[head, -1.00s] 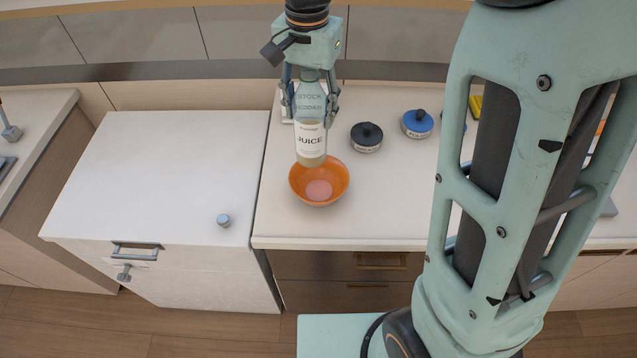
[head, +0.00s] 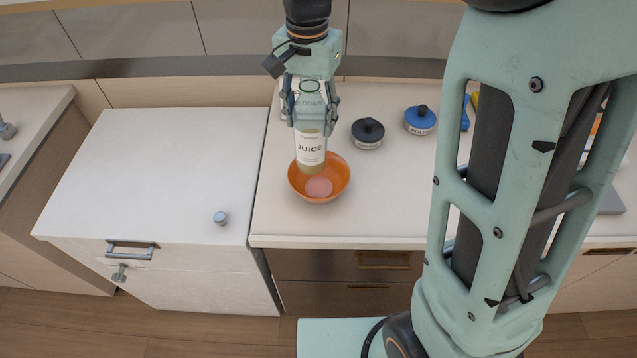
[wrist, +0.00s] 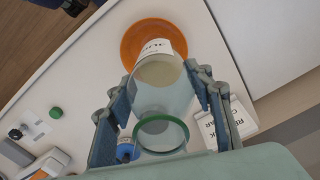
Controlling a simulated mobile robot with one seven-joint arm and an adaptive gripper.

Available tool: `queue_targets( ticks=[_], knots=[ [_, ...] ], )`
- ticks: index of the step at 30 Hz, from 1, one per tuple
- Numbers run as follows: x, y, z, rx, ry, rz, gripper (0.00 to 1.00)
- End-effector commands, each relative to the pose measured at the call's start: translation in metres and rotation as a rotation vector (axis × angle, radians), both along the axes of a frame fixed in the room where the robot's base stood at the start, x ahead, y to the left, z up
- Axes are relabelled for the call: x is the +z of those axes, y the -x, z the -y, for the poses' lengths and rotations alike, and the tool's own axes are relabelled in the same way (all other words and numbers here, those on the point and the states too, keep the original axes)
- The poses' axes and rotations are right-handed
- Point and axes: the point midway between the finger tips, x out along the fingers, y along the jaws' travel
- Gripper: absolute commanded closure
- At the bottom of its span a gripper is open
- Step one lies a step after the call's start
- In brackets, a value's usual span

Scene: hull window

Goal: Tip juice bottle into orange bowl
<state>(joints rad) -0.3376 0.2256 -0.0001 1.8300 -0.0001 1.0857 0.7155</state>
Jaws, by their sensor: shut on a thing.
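The juice bottle (head: 311,150) is clear, with a white JUICE label and pale liquid low inside. In the head view its label reads upright and its base is over the back of the orange bowl (head: 341,187). My gripper (head: 310,108) is shut around the bottle's upper part. In the wrist view the bottle (wrist: 165,95) lies between both fingers, its green-rimmed mouth towards the camera and its far end overlapping the orange bowl (wrist: 133,42). A pink patch (head: 319,187) shows inside the bowl. Whether the base touches the bowl cannot be told.
A black-lidded jar (head: 368,133) and a blue-lidded jar (head: 420,120) stand right of the bowl. A white surface (head: 180,160) with a small grey knob (head: 221,218) lies left. The counter in front of the bowl is clear. A green round thing (wrist: 55,112) shows in the wrist view.

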Motion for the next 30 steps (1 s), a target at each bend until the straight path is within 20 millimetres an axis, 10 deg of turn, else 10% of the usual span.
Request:
queue_targets(
  ticks=[30],
  knots=[
    [-0.0079,-0.0003,-0.0023,-0.003,-0.032,0.002,0.96]
  ],
)
